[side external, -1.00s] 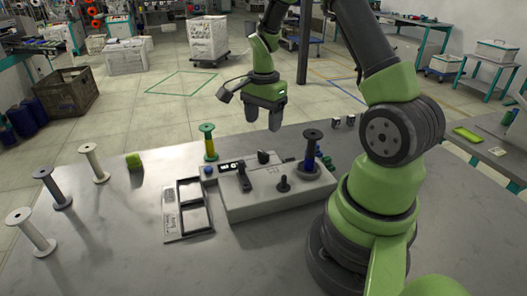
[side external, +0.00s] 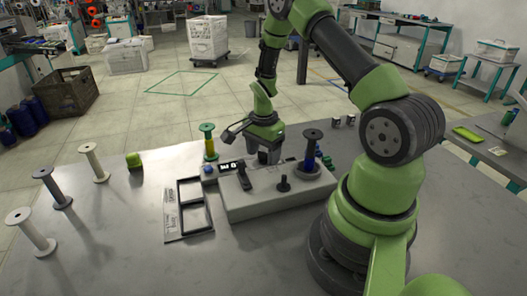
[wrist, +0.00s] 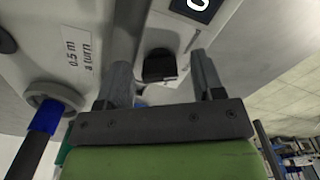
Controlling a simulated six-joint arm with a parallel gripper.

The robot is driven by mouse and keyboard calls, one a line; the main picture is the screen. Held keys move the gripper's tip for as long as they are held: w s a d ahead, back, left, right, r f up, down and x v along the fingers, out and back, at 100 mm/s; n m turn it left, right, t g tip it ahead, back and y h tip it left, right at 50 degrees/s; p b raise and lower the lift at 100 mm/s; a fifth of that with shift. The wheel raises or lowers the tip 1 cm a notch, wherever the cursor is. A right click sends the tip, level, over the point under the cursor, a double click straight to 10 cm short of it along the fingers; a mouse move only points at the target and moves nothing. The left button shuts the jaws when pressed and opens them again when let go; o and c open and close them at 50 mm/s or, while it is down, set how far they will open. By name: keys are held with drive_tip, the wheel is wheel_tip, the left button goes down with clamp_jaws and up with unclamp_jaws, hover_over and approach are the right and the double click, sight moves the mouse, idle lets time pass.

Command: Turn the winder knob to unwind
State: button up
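The winder (side external: 262,203) is a grey box on the table with a display (side external: 228,167) on top. Its black knob (wrist: 160,66) shows between my two fingers in the wrist view, with gaps on both sides; the side view hides it behind my gripper. My gripper (side external: 269,157) is low over the back of the winder, fingers down, open and empty. In the wrist view, my gripper (wrist: 163,78) has its fingers apart around the knob. A black lever (side external: 243,178) and another black knob (side external: 283,184) stand on the winder. A dark bobbin with blue thread (side external: 309,150) stands at its right.
A green-and-yellow bobbin (side external: 208,142) stands behind the winder. A black-framed tray (side external: 180,207) lies to its left. The front left of the table is clear.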

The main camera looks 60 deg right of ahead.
sight(263, 152)
drive_tip(key=c, duration=0.9)
drive_tip(key=shift+n, duration=1.5)
drive_tip(key=o, duration=1)
drive_tip(key=shift+c, duration=0.2)
wheel_tip(263, 152, up, 10)
